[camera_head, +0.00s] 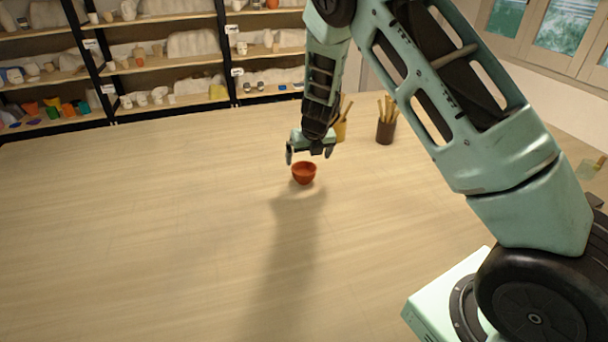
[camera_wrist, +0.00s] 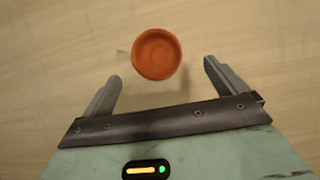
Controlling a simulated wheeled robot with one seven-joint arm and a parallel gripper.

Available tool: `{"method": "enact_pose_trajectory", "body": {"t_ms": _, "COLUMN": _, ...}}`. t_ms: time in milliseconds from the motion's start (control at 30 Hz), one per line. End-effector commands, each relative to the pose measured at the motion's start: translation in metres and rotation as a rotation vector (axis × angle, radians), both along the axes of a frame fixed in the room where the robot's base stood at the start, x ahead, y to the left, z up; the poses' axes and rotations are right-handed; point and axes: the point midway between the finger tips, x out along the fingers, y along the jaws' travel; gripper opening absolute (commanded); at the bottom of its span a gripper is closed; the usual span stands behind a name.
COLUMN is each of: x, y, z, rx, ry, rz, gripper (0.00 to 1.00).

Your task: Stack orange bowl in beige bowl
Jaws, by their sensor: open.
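The orange bowl (camera_head: 304,175) stands upright on the pale wooden table, and I look down into it in the wrist view (camera_wrist: 157,53). My gripper (camera_head: 309,152) is open and empty, pointing down just above and behind the bowl in the head view. In the wrist view the bowl lies ahead of my gripper (camera_wrist: 162,71), roughly centred between the two spread fingers and apart from both. I cannot make out a beige bowl in either view. A faint pale mark, too blurred to name, shows left of the orange bowl in the wrist view.
A dark brown pot of tools (camera_head: 385,132) and a yellowish pot of tools (camera_head: 341,130) stand behind and right of my gripper. Shelves with pottery (camera_head: 165,60) line the back. The wooden tabletop (camera_head: 150,230) is clear to the left and front.

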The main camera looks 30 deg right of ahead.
Motion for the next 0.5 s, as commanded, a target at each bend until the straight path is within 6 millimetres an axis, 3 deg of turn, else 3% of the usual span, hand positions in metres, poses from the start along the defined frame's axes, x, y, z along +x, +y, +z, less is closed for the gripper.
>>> {"method": "enact_pose_trajectory", "body": {"t_ms": 500, "x": 0.022, "y": 0.001, "z": -0.047, "rx": 0.000, "ry": 0.000, "rz": 0.000, "gripper": 0.97}}
